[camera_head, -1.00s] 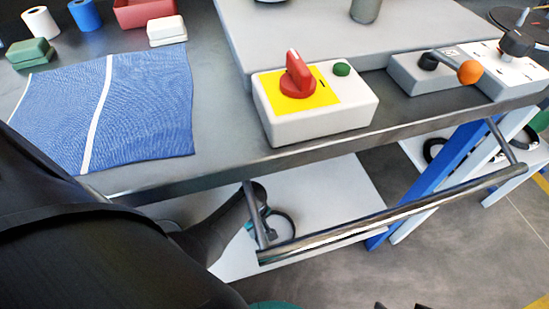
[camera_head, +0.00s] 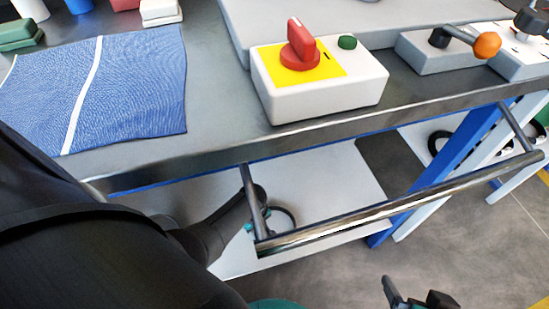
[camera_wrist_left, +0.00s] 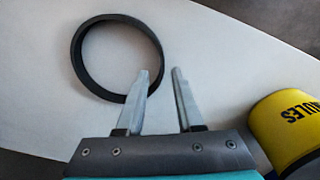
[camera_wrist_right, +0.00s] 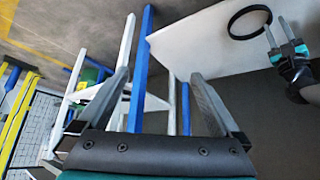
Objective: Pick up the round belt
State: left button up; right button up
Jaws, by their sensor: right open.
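The round belt is a thin black ring lying flat on the pale lower shelf under the bench. It shows in the left wrist view (camera_wrist_left: 77,58), the right wrist view (camera_wrist_right: 230,26) and, partly hidden behind the rail, the head view (camera_head: 293,216). My left gripper (camera_wrist_left: 160,72) is open. One fingertip overlaps the belt's near right rim in the picture, and the other is outside the ring. I cannot tell whether they touch. The left gripper also shows beside the belt in the right wrist view (camera_wrist_right: 277,29). My right gripper (camera_head: 413,290) is open and empty, away from the belt.
A metal rail (camera_head: 400,204) runs along the bench front above the shelf (camera_head: 335,170). A yellow lettered container (camera_wrist_left: 292,125) stands right of my left gripper. A switch box (camera_head: 320,95) and blue cloth (camera_head: 130,90) lie on the bench. Blue and white legs (camera_wrist_right: 140,70) stand nearby.

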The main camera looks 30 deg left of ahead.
pick_arm(q)
jog(key=shift+f+b, duration=0.45)
jog(key=shift+f, duration=0.1)
jog(key=shift+s+f+b, duration=0.1)
jog(key=shift+f+b, duration=0.4)
jog(key=shift+f, duration=0.1)
jog(key=shift+f+b, duration=0.55)
jog(key=shift+f, duration=0.05)
jog(key=shift+f+b, duration=0.35)
pick_arm(e)
jog(key=w+a+r+t+y, duration=0.1)
jog(key=w+a+t+y, duration=0.2)
jog(key=a+t, duration=0.3)
jog(key=shift+w+a+r+t+y, duration=0.2)
jog(key=shift+a+t+y, duration=0.15)
jog(key=shift+a, duration=0.3)
pick_arm(q)
jog(key=shift+c, duration=0.4)
grip_shut()
jog(key=shift+d, duration=0.1)
